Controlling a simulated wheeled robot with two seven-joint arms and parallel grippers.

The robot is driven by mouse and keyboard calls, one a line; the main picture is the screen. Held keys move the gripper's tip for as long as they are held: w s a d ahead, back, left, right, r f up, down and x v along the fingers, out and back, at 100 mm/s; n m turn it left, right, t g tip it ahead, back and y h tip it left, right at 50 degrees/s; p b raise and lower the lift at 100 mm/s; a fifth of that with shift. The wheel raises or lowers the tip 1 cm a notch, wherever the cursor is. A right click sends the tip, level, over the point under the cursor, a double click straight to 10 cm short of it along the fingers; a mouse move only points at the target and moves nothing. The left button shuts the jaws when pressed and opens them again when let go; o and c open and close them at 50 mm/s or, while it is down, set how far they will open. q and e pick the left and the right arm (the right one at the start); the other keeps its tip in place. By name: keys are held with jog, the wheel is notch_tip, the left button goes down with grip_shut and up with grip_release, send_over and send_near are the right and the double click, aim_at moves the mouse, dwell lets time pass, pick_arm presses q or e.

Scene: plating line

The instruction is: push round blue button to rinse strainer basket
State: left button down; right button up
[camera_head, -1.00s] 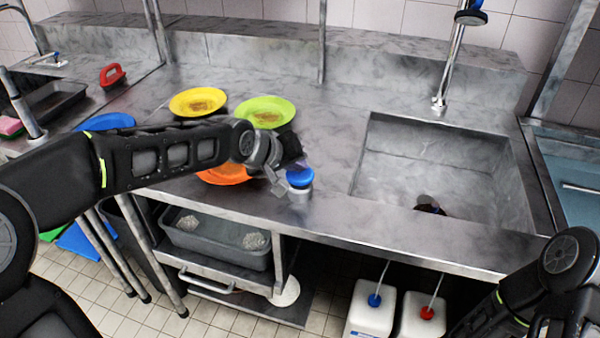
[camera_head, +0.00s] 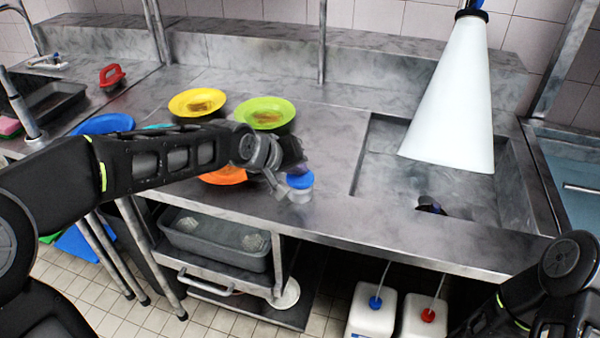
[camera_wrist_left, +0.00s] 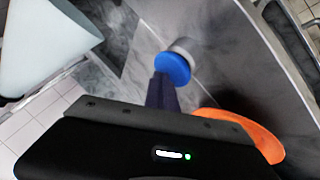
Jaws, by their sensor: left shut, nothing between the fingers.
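The round blue button (camera_head: 300,181) sits on a short silver base near the front edge of the steel counter; it also shows in the left wrist view (camera_wrist_left: 174,68). My left gripper (camera_head: 280,190) is shut, with its fingertips at the button's near side and seemingly touching it; in the left wrist view its dark fingers (camera_wrist_left: 161,92) reach the blue cap. A white cone of spray (camera_head: 450,100) comes down from the tap head into the sink (camera_head: 385,180). A small dark object (camera_head: 430,205), perhaps the strainer basket, lies at the sink bottom. My right arm shows at lower right, its gripper out of view.
Yellow (camera_head: 197,102), green (camera_head: 264,112) and orange (camera_head: 223,176) plates stand on the counter close to my left forearm. A grey tub (camera_head: 215,247) is on the shelf below. Two white canisters (camera_head: 370,312) stand under the counter. The counter behind the button is clear.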

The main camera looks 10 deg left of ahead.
aim_at(297, 178)
dwell(0.4)
pick_arm(q)
jog(key=shift+r+p, duration=0.75)
jog(key=shift+r, duration=0.35)
notch_tip(297, 178, up, 5)
jog(key=p, duration=0.3)
dwell(0.7)
